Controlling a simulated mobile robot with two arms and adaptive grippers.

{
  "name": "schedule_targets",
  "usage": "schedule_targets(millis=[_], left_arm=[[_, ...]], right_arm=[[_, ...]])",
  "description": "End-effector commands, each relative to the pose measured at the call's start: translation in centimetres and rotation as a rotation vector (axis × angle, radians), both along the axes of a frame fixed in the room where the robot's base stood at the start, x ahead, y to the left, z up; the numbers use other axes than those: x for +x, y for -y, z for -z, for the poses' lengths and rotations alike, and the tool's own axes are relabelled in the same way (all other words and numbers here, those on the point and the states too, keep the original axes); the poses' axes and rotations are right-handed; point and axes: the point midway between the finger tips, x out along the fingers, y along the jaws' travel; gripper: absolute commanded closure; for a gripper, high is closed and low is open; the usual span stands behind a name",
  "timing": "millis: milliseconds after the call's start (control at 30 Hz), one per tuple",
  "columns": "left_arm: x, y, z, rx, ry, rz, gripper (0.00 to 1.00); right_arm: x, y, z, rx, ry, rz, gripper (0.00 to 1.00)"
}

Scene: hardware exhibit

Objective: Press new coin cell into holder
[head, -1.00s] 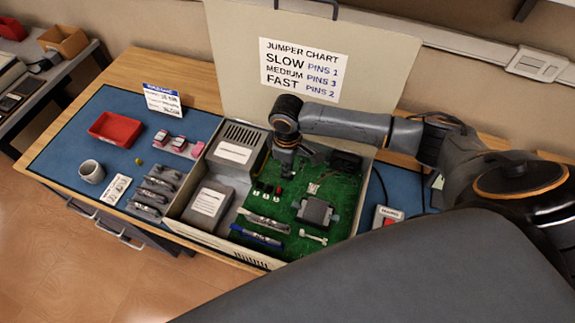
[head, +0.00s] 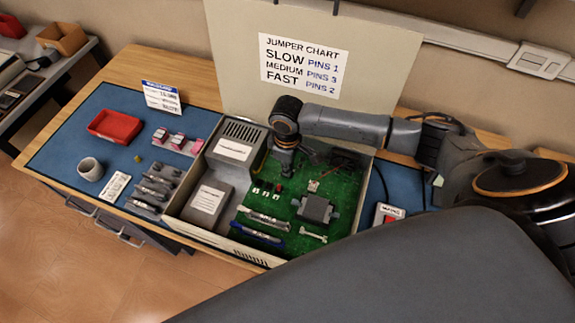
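My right gripper (head: 284,169) points down over the back left part of the green circuit board (head: 283,212), inside the open grey case. Its fingers are small and dark here, and I cannot tell whether they are open or shut or hold anything. No coin cell can be made out for certain. A small light part (head: 313,186) stands on the board to the right of the gripper; I cannot tell whether it is the holder. My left gripper is not in view.
The case lid with the jumper chart (head: 303,66) stands upright behind. Grey boxes (head: 206,200) fill the case's left side. A red tray (head: 115,126), a cup (head: 90,169) and a small yellowish piece (head: 138,158) are on the blue mat (head: 69,140).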

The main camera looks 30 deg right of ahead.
Motion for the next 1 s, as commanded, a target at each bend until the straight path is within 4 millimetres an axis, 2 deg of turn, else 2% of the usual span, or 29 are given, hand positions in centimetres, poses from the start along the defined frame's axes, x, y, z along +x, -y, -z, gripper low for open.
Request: schedule_targets(millis=[1000], left_arm=[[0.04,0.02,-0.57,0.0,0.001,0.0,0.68]], right_arm=[[-0.03,-0.05,0.59,0.0,0.0,0.0,1.0]])
